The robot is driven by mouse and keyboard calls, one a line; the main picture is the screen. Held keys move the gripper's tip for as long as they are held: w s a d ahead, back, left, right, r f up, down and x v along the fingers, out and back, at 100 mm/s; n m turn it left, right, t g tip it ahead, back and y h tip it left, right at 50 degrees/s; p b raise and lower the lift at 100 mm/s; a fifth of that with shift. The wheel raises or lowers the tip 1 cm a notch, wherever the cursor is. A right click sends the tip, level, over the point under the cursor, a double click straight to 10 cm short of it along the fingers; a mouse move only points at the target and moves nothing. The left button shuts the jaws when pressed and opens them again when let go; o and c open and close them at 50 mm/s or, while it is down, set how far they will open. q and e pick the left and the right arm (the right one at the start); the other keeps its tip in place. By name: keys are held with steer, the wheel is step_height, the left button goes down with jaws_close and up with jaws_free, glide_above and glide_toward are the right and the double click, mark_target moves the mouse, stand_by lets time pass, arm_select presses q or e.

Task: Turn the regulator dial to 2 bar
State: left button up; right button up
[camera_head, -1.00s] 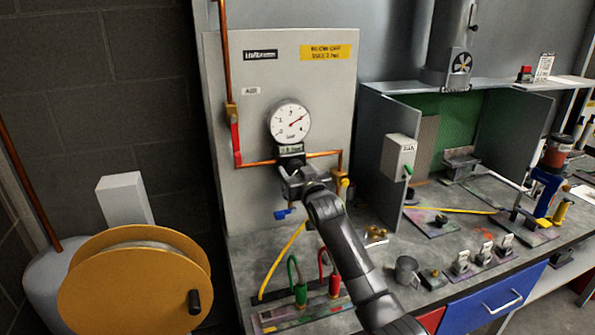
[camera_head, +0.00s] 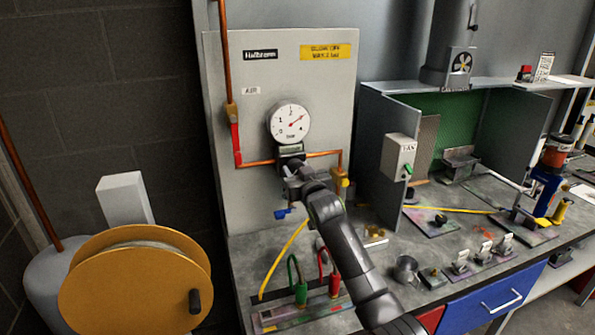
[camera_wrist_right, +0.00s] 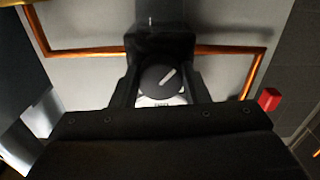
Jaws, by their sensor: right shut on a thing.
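The white round pressure gauge (camera_head: 289,123) is on the grey panel, its needle pointing to the upper right. Below it is the regulator on the copper pipe, mostly hidden by my right gripper (camera_head: 296,172) in the head view. In the right wrist view the dark round regulator dial (camera_wrist_right: 158,80) shows between the fingers of my right gripper (camera_wrist_right: 160,85). Its white mark points to the upper right, and the gripper is shut on it. My left gripper is in neither view.
A copper pipe (camera_head: 256,163) runs both ways from the regulator, with a blue handle (camera_head: 283,213) below. A yellow hose reel (camera_head: 100,285) stands at left. A fan switch box (camera_head: 399,156) is to the right.

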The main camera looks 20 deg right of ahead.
steer(key=n+p, duration=0.1)
steer(key=n, duration=0.3)
steer(key=n+p, duration=0.5)
steer(key=n, duration=0.5)
steer(key=shift+d+r, duration=0.1)
stand_by(0.4)
steer(key=o, duration=1)
steer(key=shift+s, duration=0.1)
steer(key=s+b, duration=0.1)
steer(key=s, duration=0.4)
steer(key=s+b, duration=0.1)
steer(key=s, duration=0.5)
steer(key=s+b, duration=0.1)
steer(key=s, duration=0.5)
steer(key=shift+s+d, duration=0.1)
steer(key=shift+d, duration=0.15)
